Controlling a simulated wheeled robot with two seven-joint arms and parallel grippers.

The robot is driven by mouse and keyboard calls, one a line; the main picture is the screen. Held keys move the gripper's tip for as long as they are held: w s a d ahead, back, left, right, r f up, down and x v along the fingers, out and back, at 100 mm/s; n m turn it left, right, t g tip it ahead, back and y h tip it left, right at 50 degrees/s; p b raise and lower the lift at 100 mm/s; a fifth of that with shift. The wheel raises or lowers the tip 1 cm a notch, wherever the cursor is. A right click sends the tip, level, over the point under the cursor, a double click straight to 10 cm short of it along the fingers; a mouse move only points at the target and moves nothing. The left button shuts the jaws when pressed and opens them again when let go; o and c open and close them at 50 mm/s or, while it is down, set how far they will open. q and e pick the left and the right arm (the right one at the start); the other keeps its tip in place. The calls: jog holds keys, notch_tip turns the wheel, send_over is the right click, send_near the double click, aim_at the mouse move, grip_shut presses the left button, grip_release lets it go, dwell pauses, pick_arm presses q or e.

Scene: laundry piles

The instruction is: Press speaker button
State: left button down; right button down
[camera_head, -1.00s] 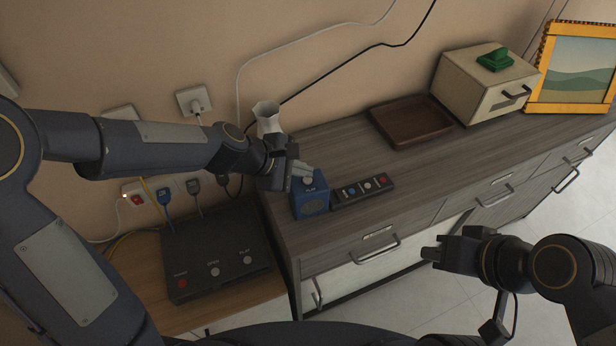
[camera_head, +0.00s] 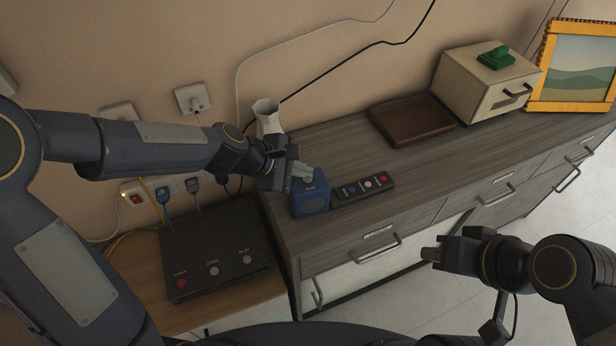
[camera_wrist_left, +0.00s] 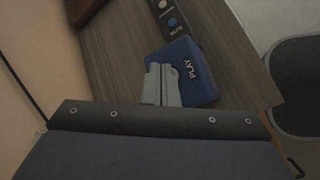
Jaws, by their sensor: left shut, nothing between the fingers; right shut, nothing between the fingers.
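The speaker is a small blue box (camera_head: 311,199) on the dresser top near its left end, with a speaker face on its front and PLAY lettering on top. My left gripper (camera_head: 303,173) is shut and empty, with its fingertips over the top of the speaker. In the left wrist view, the shut fingers (camera_wrist_left: 162,84) cover part of the speaker's top (camera_wrist_left: 194,70) beside the PLAY lettering, and the button is hidden. I cannot tell if they touch. My right gripper (camera_head: 431,254) is shut and empty, in front of the dresser, away from the speaker.
A dark remote (camera_head: 363,188) lies right of the speaker. A white vase (camera_head: 267,117) stands behind my left gripper. A brown tray (camera_head: 413,119), a cream drawer box (camera_head: 478,84) and a yellow picture frame (camera_head: 572,65) sit farther right. A black box (camera_head: 213,247) with labelled buttons is lower left.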

aim_at(302, 181)
pick_arm(q)
jog(key=shift+f, duration=0.2)
dwell(0.4)
jog(key=shift+r+p, duration=0.55)
jog(key=shift+r, duration=0.1)
notch_tip(302, 181, up, 6)
jog(key=p, duration=0.5)
jog(key=shift+p, duration=0.35)
dwell(0.9)
